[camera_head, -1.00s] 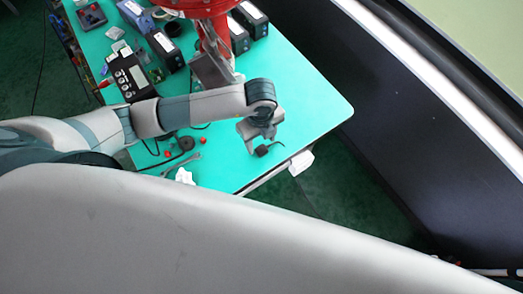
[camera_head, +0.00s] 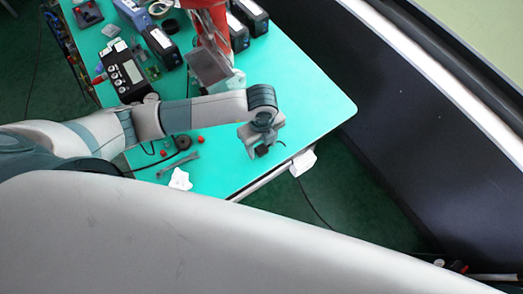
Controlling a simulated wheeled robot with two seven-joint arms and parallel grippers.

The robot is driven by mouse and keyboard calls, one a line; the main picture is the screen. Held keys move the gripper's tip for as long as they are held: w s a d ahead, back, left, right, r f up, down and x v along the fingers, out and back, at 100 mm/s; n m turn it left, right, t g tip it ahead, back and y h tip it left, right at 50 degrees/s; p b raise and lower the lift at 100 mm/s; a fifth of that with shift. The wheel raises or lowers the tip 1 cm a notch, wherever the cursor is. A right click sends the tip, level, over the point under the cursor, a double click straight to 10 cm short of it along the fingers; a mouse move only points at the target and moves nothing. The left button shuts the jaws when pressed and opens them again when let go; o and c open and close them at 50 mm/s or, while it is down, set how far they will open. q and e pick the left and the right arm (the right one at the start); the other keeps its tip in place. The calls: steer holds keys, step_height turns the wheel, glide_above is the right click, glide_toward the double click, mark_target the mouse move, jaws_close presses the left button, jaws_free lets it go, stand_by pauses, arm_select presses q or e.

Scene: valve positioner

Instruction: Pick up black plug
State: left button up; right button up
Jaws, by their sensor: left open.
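My left arm reaches in from the left across the green table. My left gripper (camera_head: 260,143) points down over the table near its front right edge. It is open, and its fingers are small and partly hidden by the wrist. The black plug (camera_head: 262,151) is a small dark piece with a thin cable, right at the fingertips. I cannot tell whether the fingers touch it or stand around it. My right gripper is not in view.
The green table (camera_head: 310,95) is clear to the right of the gripper. A red valve column (camera_head: 216,25) stands behind the arm. A black meter (camera_head: 125,75), dark boxes (camera_head: 160,45) and a wrench (camera_head: 180,163) lie to the left. A white piece (camera_head: 180,179) lies near the front edge.

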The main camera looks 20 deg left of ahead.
mark_target(262, 150)
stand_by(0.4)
arm_select(q)
steer(key=c, duration=1.2)
steer(key=shift+o, duration=0.2)
steer(key=shift+r, duration=0.1)
steer(key=shift+r+p, duration=0.4)
steer(key=shift+p, duration=0.05)
steer(key=r+p, duration=0.1)
steer(key=r, duration=0.1)
steer(key=r+p, duration=0.2)
steer(key=shift+s+d+p, duration=0.15)
steer(key=shift+s+p, duration=0.05)
steer(key=shift+p, duration=0.1)
steer(key=s+d+r+p, duration=0.2)
steer(key=s+d+r, duration=0.3)
steer(key=s, duration=0.4)
steer(key=shift+s+d+r+p, duration=0.3)
steer(key=shift+s+r+p, duration=0.05)
steer(key=shift+r, duration=0.2)
